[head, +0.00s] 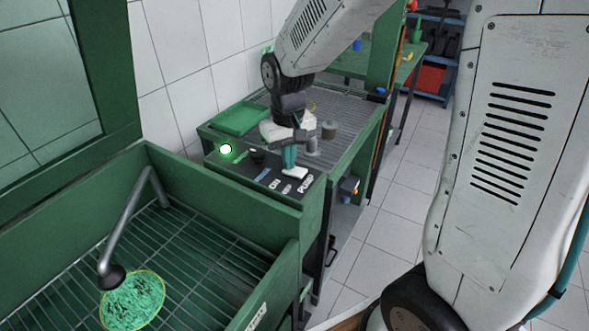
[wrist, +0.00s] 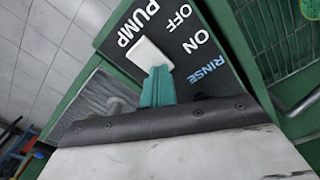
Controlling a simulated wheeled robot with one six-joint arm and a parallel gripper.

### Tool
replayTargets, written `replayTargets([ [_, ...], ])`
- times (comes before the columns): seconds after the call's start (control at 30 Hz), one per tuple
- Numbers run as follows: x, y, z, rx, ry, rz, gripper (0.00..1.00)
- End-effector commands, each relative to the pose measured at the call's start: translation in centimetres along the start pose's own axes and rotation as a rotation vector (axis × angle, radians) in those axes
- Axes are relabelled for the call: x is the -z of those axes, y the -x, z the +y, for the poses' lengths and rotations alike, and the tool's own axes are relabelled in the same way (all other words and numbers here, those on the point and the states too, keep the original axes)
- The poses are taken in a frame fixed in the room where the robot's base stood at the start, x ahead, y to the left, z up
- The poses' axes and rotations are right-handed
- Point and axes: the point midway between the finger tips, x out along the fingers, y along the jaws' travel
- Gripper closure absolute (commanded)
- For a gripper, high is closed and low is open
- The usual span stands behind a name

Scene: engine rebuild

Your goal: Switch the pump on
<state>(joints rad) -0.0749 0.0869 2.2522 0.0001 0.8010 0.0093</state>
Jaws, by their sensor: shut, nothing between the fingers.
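The dark control panel (head: 240,163) sits on the green bench and carries the labels PUMP, OFF, ON and RINSE. The wrist view shows these labels on the panel (wrist: 219,62) from close up. A white block (wrist: 150,53), which looks like the pump switch, lies beside PUMP and OFF; it also shows in the head view (head: 296,173). My gripper (head: 290,163) is shut, its teal fingers pointing down at the block. In the wrist view the fingertips (wrist: 156,72) overlap the block's near edge; I cannot tell whether they touch it.
A green lamp (head: 226,150) glows at the panel's left end, near a black knob (head: 256,155). A green wash basin (head: 215,225) with a spray head (head: 111,277) stands in front. A green tray (head: 240,119) lies behind the panel. The tiled floor (head: 395,215) at right looks clear.

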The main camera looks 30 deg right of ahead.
Motion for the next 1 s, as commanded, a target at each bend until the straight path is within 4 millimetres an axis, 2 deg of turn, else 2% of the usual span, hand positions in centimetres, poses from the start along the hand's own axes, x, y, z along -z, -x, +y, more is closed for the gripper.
replayTargets([
  [0.13,0.0,0.6,0.0,0.000,0.000,0.000,1.00],
  [0.8,0.0,6.0,0.0,0.000,0.000,-0.001,1.00],
  [1.0,0.0,7.0,0.0,0.000,0.000,-0.001,1.00],
])
